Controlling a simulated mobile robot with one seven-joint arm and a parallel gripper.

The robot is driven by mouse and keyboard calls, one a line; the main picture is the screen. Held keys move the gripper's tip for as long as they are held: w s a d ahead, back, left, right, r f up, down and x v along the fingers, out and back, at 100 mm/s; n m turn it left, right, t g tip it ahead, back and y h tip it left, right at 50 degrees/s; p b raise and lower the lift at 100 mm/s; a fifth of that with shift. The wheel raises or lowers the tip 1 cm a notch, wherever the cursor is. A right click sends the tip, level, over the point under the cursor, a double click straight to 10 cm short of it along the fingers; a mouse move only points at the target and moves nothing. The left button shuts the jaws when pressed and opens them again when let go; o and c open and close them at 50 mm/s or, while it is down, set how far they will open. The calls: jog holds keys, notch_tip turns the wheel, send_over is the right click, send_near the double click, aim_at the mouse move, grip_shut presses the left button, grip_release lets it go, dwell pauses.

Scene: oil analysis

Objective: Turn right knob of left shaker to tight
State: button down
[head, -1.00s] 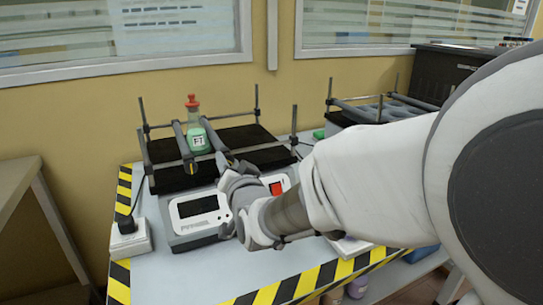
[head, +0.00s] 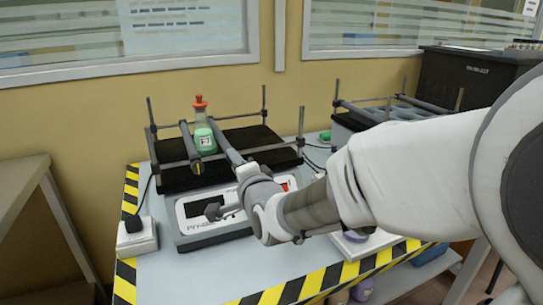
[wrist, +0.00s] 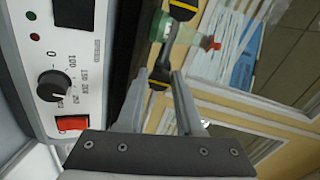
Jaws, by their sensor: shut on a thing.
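The left shaker (head: 172,178) has a black platform with two grey clamp bars running front to back. A flask with green liquid and a red stopper (head: 203,128) stands between the bars. The left knob (head: 196,168) shows at the front of the left bar, and at the top of the wrist view (wrist: 183,8). The right knob (wrist: 158,84), black with yellow, sits between my fingertips in the wrist view. My gripper (wrist: 160,76) is shut on it. In the head view my gripper (head: 243,172) hides the right knob at the front of the right bar (head: 226,146).
The control panel with a black dial (wrist: 54,86) and red switch (wrist: 72,123) lies close beside my gripper. A second shaker (head: 385,108) stands to the right. A white power socket (head: 136,238) is at the table's left edge.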

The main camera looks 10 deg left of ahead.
dwell(0.4)
jog(key=c, duration=0.6)
grip_release()
jog(key=shift+o, duration=0.2)
jog(key=shift+s, duration=0.1)
